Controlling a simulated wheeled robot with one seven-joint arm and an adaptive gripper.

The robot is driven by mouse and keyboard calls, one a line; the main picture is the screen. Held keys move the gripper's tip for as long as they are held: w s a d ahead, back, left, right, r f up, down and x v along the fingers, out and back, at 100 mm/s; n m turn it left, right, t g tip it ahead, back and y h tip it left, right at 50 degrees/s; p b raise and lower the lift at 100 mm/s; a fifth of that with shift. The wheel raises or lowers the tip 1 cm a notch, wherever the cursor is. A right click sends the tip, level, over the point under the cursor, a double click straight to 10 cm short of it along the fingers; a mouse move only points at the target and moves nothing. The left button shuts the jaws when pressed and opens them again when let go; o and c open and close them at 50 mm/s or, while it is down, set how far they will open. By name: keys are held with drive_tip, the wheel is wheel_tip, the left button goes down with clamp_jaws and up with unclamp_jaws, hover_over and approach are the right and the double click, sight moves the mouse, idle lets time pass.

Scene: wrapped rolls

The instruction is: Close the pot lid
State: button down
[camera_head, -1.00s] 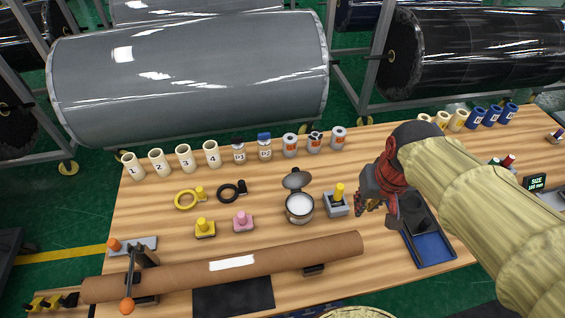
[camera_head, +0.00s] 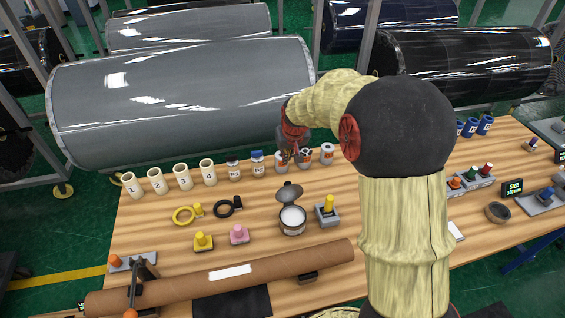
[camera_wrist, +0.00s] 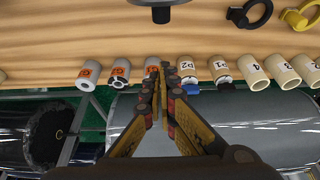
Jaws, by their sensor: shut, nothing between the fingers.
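The pot (camera_head: 292,220) stands upright on the wooden table, with white contents showing. Its grey hinged lid (camera_head: 289,193) stands raised at the pot's back edge. In the wrist view, part of a dark round thing, likely the lid (camera_wrist: 160,6), shows at the top edge. My gripper (camera_head: 288,158) is behind the pot and lid, near the row of small cans, apart from the lid. In the wrist view my gripper (camera_wrist: 161,72) has its fingertips together with nothing between them.
Grey cans (camera_head: 327,153) and numbered cream cups (camera_head: 183,177) line the table's back edge, close to my gripper. A grey block with a yellow knob (camera_head: 327,211) stands right of the pot. A long brown roll (camera_head: 190,283) lies in front. Yellow and black rings lie left.

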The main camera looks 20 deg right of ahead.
sight(288, 190)
wheel_tip(288, 190, down, 8)
drive_tip(key=s+b, duration=0.1)
drive_tip(key=shift+r, duration=0.15)
idle(0.4)
drive_tip(key=shift+a, duration=0.1)
